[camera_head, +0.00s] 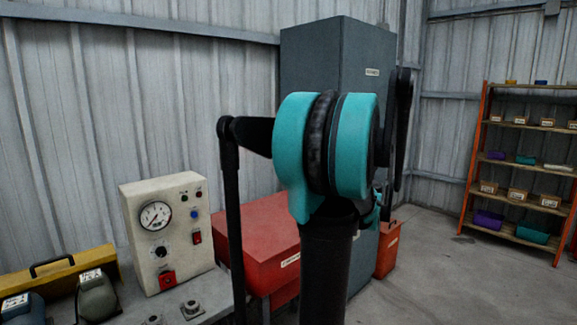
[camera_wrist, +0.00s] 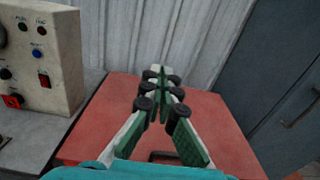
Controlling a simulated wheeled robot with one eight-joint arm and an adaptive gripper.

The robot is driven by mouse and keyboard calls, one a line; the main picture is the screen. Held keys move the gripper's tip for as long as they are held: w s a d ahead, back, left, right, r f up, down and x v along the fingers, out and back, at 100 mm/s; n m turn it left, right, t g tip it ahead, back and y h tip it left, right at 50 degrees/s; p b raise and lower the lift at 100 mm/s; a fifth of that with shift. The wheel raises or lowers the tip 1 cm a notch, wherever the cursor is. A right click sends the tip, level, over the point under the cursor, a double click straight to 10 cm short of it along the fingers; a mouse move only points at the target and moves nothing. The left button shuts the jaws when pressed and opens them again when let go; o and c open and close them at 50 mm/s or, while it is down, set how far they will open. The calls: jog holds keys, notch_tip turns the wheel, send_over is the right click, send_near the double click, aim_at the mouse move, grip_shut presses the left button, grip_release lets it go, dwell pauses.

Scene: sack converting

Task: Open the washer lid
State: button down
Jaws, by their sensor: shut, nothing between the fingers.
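The washer is a red box with a flat red lid (camera_head: 240,225), left of centre in the head view and partly hidden by my arm. The lid looks closed. In the wrist view the red lid (camera_wrist: 105,108) fills the middle. A dark handle (camera_wrist: 160,155) shows at its near edge, partly behind my fingers. My gripper (camera_wrist: 162,75) is shut and empty, with its fingers over the lid. I cannot tell how far above it they are. In the head view my arm hides the gripper.
A cream control panel (camera_head: 167,230) with a gauge stands on a grey bench left of the washer. A tall grey cabinet (camera_head: 335,60) stands behind. A red bin (camera_head: 388,255) and an orange shelf rack (camera_head: 515,175) are to the right. The floor before the rack is clear.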

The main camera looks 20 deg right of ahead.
jog(key=w+a+r, duration=0.1)
jog(key=w+a, duration=0.1)
jog(key=w, duration=0.3)
jog(key=w+a+r, duration=0.2)
jog(key=w, duration=0.4)
jog(key=shift+w+a+r, duration=0.2)
jog(key=shift+a+r, duration=0.05)
jog(key=shift+a, duration=0.15)
dwell(1.3)
jog(key=s+d+f, duration=0.2)
jog(key=s+f, duration=0.4)
jog(key=f, duration=0.5)
jog(key=s+d+f+g, duration=0.1)
jog(key=s+d+f, duration=0.1)
jog(key=d+f, duration=0.3)
jog(key=s+d+f+g+h, duration=0.1)
jog(key=s+d+f, duration=0.1)
jog(key=d+f, duration=0.35)
jog(key=s+d+f+g, duration=0.1)
jog(key=s+d+f, duration=0.2)
jog(key=d, duration=0.5)
jog(key=x, duration=1)
jog(key=shift+a, duration=0.2)
